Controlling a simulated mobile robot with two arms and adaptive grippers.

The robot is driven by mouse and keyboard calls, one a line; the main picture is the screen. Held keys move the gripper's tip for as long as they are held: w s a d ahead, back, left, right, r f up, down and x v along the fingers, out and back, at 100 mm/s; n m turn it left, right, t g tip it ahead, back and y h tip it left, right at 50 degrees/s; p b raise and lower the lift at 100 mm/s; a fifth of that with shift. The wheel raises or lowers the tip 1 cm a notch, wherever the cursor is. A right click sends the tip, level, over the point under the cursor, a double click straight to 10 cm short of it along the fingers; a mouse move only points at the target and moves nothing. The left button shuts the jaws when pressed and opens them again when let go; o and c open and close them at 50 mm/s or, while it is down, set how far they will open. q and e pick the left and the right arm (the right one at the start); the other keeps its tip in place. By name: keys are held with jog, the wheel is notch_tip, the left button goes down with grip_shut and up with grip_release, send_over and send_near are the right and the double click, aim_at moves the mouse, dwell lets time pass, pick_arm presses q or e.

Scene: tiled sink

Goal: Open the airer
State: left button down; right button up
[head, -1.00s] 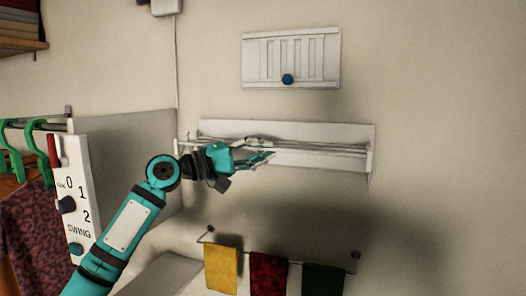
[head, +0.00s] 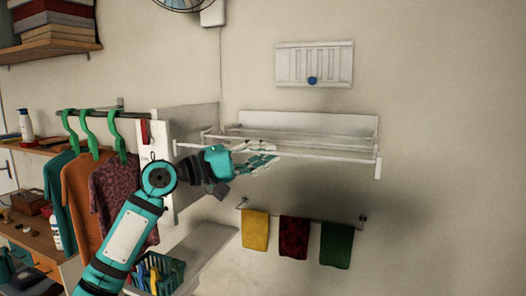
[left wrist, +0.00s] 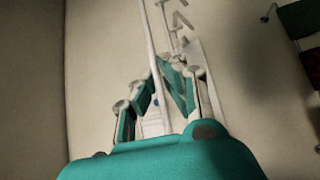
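The airer (head: 310,117) is a white wall-mounted rack below the white vent. Its front bar (head: 330,157) stands out from the wall plate, with thin rails behind it. My left gripper (head: 275,160) is at the left half of the front bar, fingers pointing right. In the left wrist view the fingers of my left gripper (left wrist: 160,90) are spread apart, with the white bar (left wrist: 149,35) running between them. Contact with the bar is hard to tell. My right gripper is not in view.
Yellow, red and green towels (head: 294,238) hang on a rail below the airer. Shirts (head: 75,205) hang on green hangers at left, by a white control panel (head: 151,140). A teal basket (head: 158,272) stands lower left. The wall right of the airer is clear.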

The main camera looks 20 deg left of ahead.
pick_arm(q)
jog(key=shift+s+r, duration=0.15)
jog(key=shift+s, duration=0.25)
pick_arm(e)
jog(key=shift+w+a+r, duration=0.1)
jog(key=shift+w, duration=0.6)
pick_arm(q)
jog(key=c, duration=1.4)
grip_release()
jog(key=shift+c, duration=0.2)
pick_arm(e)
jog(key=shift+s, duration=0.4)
pick_arm(q)
jog(key=shift+a, duration=0.1)
jog(key=shift+s+a+f, duration=0.2)
jog(key=shift+a, duration=0.05)
jog(key=v, duration=1.1)
jog(key=shift+s, duration=0.15)
